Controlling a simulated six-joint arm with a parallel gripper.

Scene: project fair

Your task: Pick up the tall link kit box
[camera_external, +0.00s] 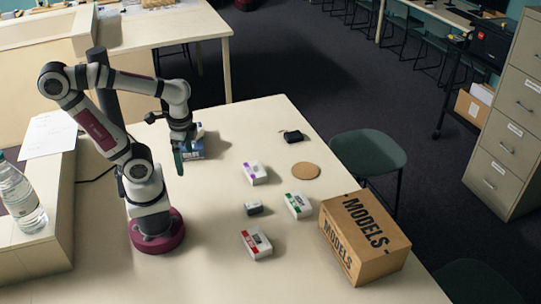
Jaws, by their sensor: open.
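A blue box with a white upper part (194,151) stands on the table close to my arm; its lettering is too small to read surely. My gripper (180,166) points down at its left front side and hides part of it. My gripper is open, with nothing seen between its fingers; I cannot tell whether it touches the box. Three small white boxes lie to the right, one with purple (255,173), one with green (298,205) and one with red (256,243) marking. I cannot tell by label which box is the tall link kit.
A large cardboard box marked MODELS (364,235) sits at the table's right front. A round cork mat (306,171), a small black item (292,136) and a small dark block (254,208) lie on the table (205,225). A water bottle (20,200) stands far left.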

